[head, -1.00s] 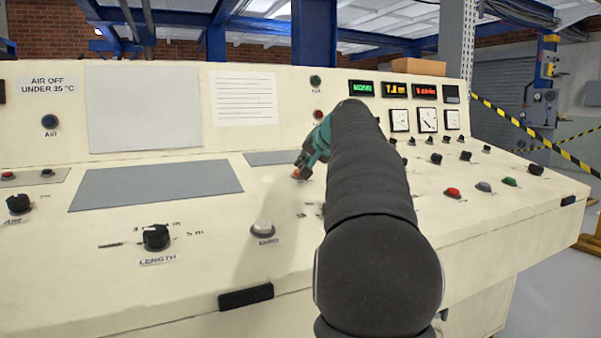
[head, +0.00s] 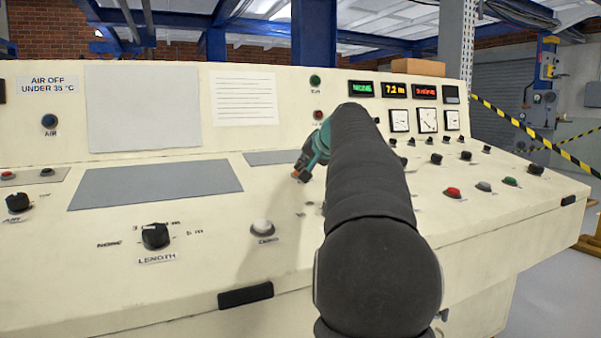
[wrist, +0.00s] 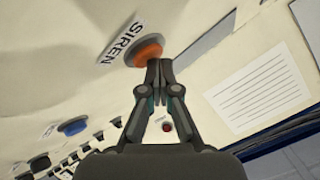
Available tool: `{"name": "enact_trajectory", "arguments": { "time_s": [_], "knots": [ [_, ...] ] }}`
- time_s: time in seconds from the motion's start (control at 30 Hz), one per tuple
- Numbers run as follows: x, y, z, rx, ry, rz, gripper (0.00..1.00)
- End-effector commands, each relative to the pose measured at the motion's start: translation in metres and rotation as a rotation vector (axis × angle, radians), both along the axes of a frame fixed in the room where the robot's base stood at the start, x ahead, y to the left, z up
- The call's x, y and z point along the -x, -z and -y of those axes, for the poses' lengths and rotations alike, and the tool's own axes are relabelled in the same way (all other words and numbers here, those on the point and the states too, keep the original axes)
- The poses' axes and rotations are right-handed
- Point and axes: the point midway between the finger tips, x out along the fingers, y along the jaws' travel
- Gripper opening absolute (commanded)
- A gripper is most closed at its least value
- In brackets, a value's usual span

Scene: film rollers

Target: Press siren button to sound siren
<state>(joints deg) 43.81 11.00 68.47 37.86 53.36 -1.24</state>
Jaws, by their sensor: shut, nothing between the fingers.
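In the head view my gripper (head: 300,176) is low over the console, beyond my dark arm. A bit of orange shows at its tip, and the SIREN label is hidden there.
A white button (head: 262,227) and the black LENGTH knob (head: 156,236) are on the near left of the console. A red button (head: 453,192) and a green button (head: 510,181) are to the right. A grey plate (head: 155,184) lies at left.

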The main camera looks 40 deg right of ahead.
Motion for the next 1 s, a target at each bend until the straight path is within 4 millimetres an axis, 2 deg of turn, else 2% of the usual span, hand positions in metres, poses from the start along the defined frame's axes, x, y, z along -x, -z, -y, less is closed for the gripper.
{"name": "enact_trajectory", "arguments": {
  "time_s": [0.33, 0.7, 1.0],
  "knots": [
    [0.0, 0.001, 0.0, -0.002, -0.001, -0.003, 0.0],
    [0.003, -0.016, -0.001, -0.001, 0.001, -0.001, 0.0],
    [0.004, -0.016, -0.001, -0.001, 0.001, -0.001, 0.0]
  ]
}}
